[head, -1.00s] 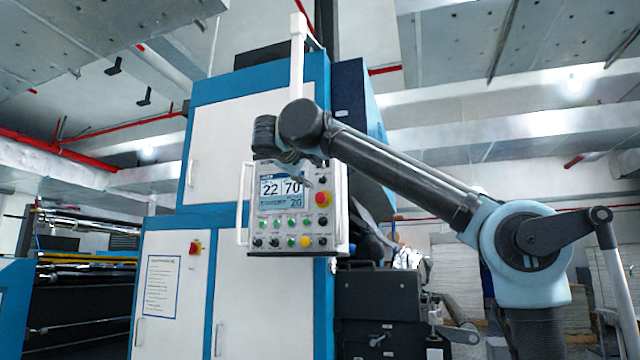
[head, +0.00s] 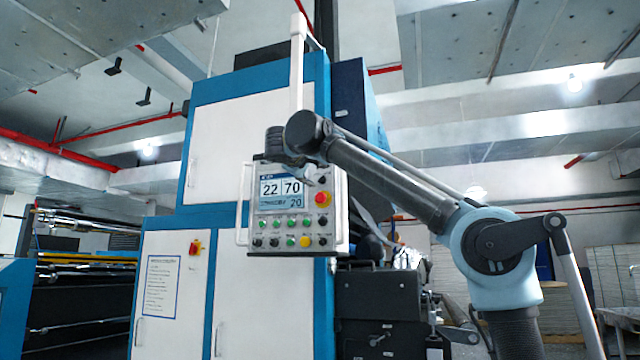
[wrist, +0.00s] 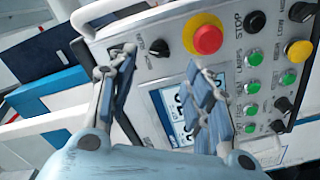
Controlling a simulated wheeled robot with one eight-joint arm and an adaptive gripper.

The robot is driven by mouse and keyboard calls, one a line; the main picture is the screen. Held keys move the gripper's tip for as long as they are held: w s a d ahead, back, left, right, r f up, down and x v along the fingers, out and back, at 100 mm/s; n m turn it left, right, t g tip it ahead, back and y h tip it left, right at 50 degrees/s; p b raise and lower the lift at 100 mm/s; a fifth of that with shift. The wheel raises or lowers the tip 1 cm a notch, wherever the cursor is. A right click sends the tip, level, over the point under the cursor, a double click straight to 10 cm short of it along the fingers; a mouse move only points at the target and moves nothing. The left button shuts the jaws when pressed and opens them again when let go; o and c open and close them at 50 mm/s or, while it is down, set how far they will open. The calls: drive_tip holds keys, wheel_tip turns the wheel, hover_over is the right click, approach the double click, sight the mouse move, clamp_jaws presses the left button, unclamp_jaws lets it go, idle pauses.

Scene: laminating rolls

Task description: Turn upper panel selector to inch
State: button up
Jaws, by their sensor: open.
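The control panel (head: 246,232) hangs on the front of the blue and white machine. A small black selector knob (wrist: 160,47) sits near the panel's upper edge, beside the red emergency button (wrist: 207,38); in the head view the selector (head: 322,180) is just above that button. My gripper (wrist: 163,66) is open and empty. In the wrist view its two fingers spread to either side of the selector, apart from it as far as I can tell. In the head view my gripper (head: 310,170) is at the panel's top, partly hidden by my wrist. The selector's markings are too small to read.
Green buttons (wrist: 254,57), a yellow button (wrist: 299,51) and a black stop button (wrist: 255,22) sit close by on the panel. The panel's screen (head: 280,190) is lit. A white handle (head: 242,205) runs along its left side.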

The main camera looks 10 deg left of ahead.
sight(320, 179)
drive_tip(key=w, duration=0.7)
drive_tip(key=shift+w+d, duration=0.1)
drive_tip(key=shift+d, duration=0.2)
drive_tip(key=shift+c, duration=0.6)
drive_tip(key=c, duration=0.9)
